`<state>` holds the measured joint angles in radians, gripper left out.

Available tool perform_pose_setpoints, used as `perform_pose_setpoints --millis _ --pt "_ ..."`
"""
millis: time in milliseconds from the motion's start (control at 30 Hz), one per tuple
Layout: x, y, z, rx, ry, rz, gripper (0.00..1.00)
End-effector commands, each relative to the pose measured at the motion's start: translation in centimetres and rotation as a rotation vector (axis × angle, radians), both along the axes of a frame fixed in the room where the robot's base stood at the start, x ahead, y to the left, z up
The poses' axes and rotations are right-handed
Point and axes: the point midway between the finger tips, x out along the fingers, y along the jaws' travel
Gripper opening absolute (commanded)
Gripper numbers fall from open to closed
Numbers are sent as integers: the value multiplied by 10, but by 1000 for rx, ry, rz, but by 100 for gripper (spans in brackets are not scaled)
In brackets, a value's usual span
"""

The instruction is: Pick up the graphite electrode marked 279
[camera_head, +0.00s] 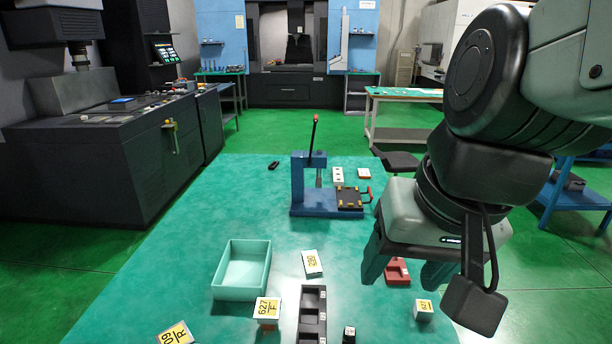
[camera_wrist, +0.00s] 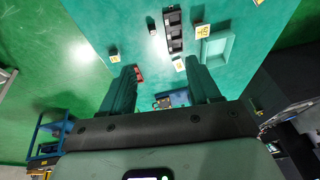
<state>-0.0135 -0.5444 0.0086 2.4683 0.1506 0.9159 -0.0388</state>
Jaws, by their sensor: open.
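Several blocks with yellow labels stand on the green table, and I cannot read 279 for certain on any. One block (camera_head: 424,310) is at the right, below my gripper (camera_head: 405,270); it also shows in the wrist view (camera_wrist: 115,57). One (camera_head: 312,263) lies right of the teal tray, one (camera_head: 267,309) is nearer, marked like 627 F, and one (camera_head: 177,334) at the bottom left is cut by the frame edge. My gripper is open and empty above the table's right side, with both fingers visible in the wrist view (camera_wrist: 162,68).
A teal tray (camera_head: 220,289) is empty. A black slotted rack (camera_head: 312,316) stands at the front, with a small dark block (camera_head: 349,334) beside it. A red fixture (camera_head: 397,274) is partly behind my fingers. A blue press (camera_head: 298,185) stands farther back. The left rear table is mostly clear.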

Motion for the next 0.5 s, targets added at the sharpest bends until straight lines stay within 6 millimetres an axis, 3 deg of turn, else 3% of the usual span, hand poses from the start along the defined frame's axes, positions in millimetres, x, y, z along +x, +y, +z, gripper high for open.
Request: perform_pose_setpoints --millis 500 --pt "56 83 -131 511 654 -275 62"
